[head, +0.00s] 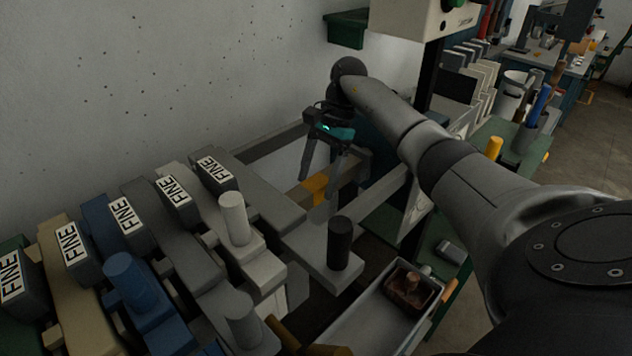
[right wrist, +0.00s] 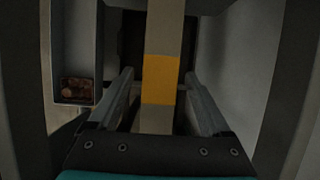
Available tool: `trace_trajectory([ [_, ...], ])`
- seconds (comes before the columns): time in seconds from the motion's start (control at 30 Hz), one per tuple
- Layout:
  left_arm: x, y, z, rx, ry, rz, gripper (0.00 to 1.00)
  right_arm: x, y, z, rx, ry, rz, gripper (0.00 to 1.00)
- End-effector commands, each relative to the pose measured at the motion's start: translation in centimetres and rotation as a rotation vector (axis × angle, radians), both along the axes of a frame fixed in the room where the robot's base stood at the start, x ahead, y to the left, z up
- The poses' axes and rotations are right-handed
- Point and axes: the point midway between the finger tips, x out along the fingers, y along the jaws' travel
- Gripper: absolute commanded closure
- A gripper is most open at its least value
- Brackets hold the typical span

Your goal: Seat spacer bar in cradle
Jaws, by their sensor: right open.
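The spacer bar (head: 297,195), pale grey-tan with a yellow band, lies in a recess behind the row of grey and coloured levers. In the right wrist view the bar (right wrist: 163,30) runs up the middle of the picture. My right gripper (head: 318,182) points down over the bar at its yellow band. Its open fingers show one on each side of the bar in the right wrist view (right wrist: 160,78), with gaps between. I cannot tell which part is the cradle, or whether the bar rests in it. My left gripper is out of view.
Levers with "FINE" blocks (head: 127,215) fill the left and front. A black knob (head: 339,243) stands close in front of the recess. A pale tray (head: 360,318) holds a small brown-filled box (head: 408,288). A speckled wall (head: 150,80) closes the back.

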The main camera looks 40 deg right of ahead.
Motion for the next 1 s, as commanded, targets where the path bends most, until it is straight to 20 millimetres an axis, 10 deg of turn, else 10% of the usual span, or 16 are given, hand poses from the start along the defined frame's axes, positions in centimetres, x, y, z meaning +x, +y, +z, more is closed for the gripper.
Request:
trace_trajectory([
  [0.4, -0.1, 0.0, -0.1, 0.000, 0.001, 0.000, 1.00, 0.2, -2.2, 5.3, 0.000, -0.001, -0.002, 0.18],
  [1.0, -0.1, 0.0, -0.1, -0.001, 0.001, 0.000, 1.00, 0.2, -2.4, 5.8, 0.000, 0.000, -0.001, 0.18],
])
